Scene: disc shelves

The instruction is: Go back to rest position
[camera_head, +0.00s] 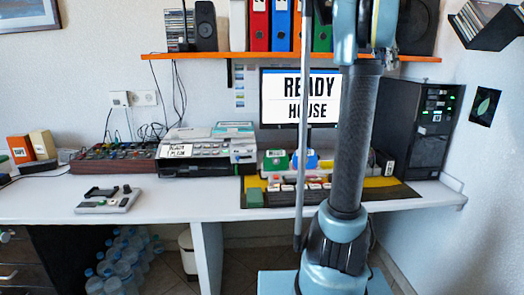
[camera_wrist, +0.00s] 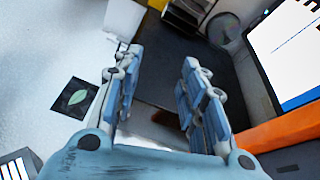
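My gripper (camera_wrist: 160,62) shows in the wrist view with its two blue fingers spread apart and nothing between them. The dark surface of the tower case (camera_wrist: 185,58) lies beyond the fingers. In the head view my arm rises in front of the desk and leaves the top of the picture. My gripper is not visible there.
An orange shelf (camera_head: 265,56) with binders crosses the wall; its edge (camera_wrist: 285,132) is close to the right finger. A monitor (camera_head: 299,98), black tower (camera_head: 431,124), printer (camera_head: 205,152) and small devices stand on the white desk (camera_head: 150,205). Bottles (camera_head: 122,262) stand beneath.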

